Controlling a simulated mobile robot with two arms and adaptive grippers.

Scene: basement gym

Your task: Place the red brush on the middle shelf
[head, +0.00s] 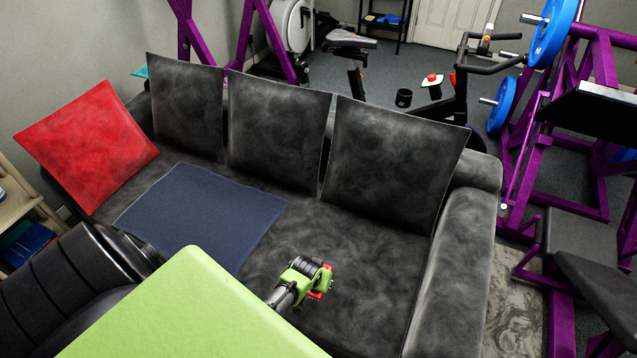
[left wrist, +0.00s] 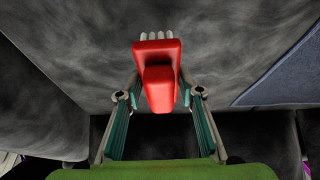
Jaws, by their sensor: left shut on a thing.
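My left gripper (head: 316,282) is over the seat of the dark sofa, toward its right half, in the head view. It is shut on the red brush, of which only small red parts (head: 326,277) show there. In the left wrist view the red brush (left wrist: 158,56) sits between the two fingers (left wrist: 159,97), with pale bristles at its far end. A light wooden shelf unit (head: 14,207) is cut off at the left edge of the head view. A black shelf rack (head: 383,27) stands at the far back. Which one holds the middle shelf is unclear.
The sofa (head: 385,262) bears dark cushions (head: 392,160), a red cushion (head: 88,145) and a blue cloth (head: 200,212). Blue items (head: 28,243) lie on the wooden unit. A purple weight rack (head: 530,165) stands right; an exercise bike (head: 460,95) is behind the sofa.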

